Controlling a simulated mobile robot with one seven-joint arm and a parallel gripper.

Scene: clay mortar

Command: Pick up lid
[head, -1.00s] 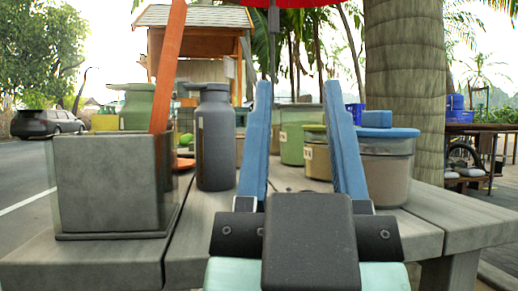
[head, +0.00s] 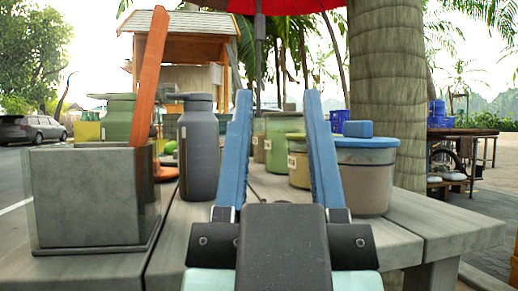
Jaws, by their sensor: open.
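A blue lid (head: 382,143) with a blocky blue knob (head: 358,129) sits on a clear jar (head: 362,185) with tan contents, at the right of the wooden table. Other lidded jars stand behind: a green one (head: 279,145) and a yellowish-green one (head: 299,165). My gripper (head: 278,97) points away from the camera over the table, its two blue fingers spread apart and nothing between them. The right finger is just left of the blue-lidded jar in the picture and overlaps the jars behind. I cannot tell its depth relative to the lid.
A grey stone box (head: 92,200) stands at the table's left, with an orange stick (head: 149,75) rising by it. A thick trunk (head: 388,70) rises behind the jar. The table's right front planks (head: 430,225) are clear.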

